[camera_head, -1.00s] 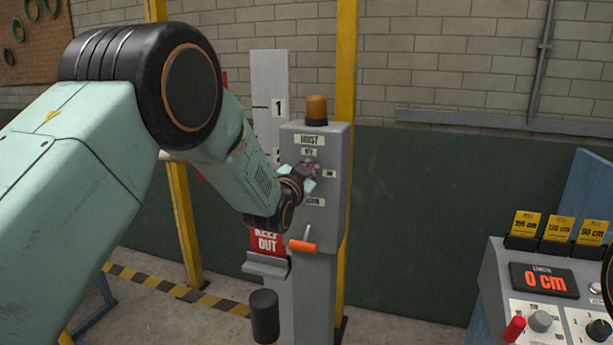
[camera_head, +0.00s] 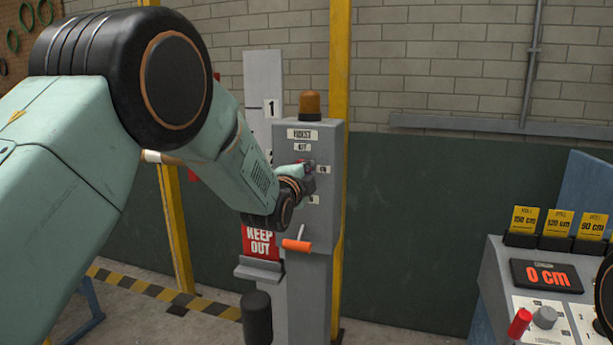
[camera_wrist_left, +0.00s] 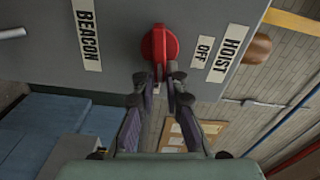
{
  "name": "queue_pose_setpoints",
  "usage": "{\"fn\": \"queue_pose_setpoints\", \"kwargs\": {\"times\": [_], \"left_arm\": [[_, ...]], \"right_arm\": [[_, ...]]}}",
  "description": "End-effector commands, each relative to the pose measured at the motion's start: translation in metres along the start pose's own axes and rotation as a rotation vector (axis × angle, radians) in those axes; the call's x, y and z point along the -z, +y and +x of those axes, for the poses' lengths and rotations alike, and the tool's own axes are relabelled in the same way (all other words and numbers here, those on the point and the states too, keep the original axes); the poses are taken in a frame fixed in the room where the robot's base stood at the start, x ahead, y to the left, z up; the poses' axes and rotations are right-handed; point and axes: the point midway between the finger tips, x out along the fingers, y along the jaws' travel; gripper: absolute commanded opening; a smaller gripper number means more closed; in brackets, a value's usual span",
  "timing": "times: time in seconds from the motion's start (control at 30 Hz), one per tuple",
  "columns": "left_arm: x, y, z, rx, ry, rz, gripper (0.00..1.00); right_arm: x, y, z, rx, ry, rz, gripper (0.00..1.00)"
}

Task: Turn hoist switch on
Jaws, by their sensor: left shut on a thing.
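The hoist switch is a red knob (camera_wrist_left: 160,42) on the front of a grey control box (camera_head: 325,225). The box carries HOIST, OFF, ON and BEACON labels; the OFF label (camera_wrist_left: 203,50) is beside the knob in the left wrist view. My left gripper (camera_head: 308,172) is at the switch in the head view and hides most of it. In the left wrist view its fingertips (camera_wrist_left: 163,84) are closed on the near end of the red knob. An orange beacon lamp (camera_head: 310,104) stands on top of the box and looks unlit. My right gripper cannot be made out.
An orange-handled crank (camera_head: 297,245) sticks out below the switch. A red KEEP OUT sign (camera_head: 260,242) and a dark cylinder (camera_head: 257,318) are left of the post. A console (camera_head: 500,275) reading 0 cm stands at the right. A yellow post (camera_head: 340,60) rises behind the box.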

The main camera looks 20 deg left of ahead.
Motion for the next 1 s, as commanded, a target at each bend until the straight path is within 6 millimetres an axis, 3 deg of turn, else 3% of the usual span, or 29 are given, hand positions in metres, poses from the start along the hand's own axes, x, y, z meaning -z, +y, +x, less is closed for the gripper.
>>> {"fn": "queue_pose_setpoints", "kwargs": {"times": [0.4,0.93,0.97,1.0], "left_arm": [[-0.0025,0.0074,-0.0006,-0.009,-0.005,0.161,0.00],[-0.0024,0.0064,-0.0005,-0.007,-0.004,0.182,0.00],[-0.0023,0.0064,-0.0004,-0.007,-0.004,0.182,0.13],[-0.0023,0.0063,-0.0004,-0.006,-0.004,0.182,0.16]], "right_arm": [[0.0000,0.0001,0.0100,0.000,0.000,0.000,0.40],[0.0000,0.0001,0.0104,0.000,0.000,0.000,0.40],[0.0000,0.0001,0.0104,0.000,0.000,0.000,0.40],[0.0000,0.0001,0.0104,0.000,0.000,0.000,0.40]]}}
